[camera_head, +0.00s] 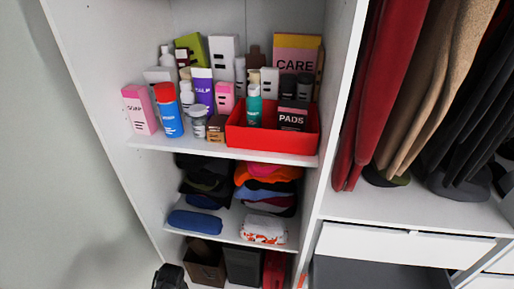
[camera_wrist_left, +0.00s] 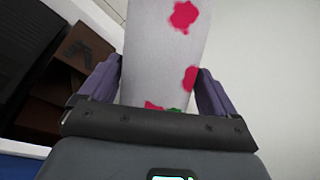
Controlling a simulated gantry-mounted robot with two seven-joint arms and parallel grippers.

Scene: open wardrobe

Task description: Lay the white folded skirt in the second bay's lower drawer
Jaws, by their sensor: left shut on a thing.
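A white cloth with pink-red blotches and a bit of green (camera_wrist_left: 160,55), which I take for the folded skirt, is between the fingers of my left gripper (camera_wrist_left: 158,68) in the left wrist view. The gripper is shut on it, and its far end runs out of the frame. In the head view only a dark part of my left arm shows at the bottom edge; the cloth is hidden there. The second bay has a white upper drawer front (camera_head: 405,244). Below it a dark grey area (camera_head: 380,274) looks like the lower drawer's open inside, cut off by the frame. My right gripper is not in view.
The left bay holds toiletries and a red box (camera_head: 272,138), folded clothes (camera_head: 268,188), a blue roll (camera_head: 194,222) and a white-orange folded cloth (camera_head: 264,230). Dark boxes (camera_head: 242,265) stand below. Garments (camera_head: 410,90) hang in the second bay. A white divider (camera_head: 325,130) separates the bays.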

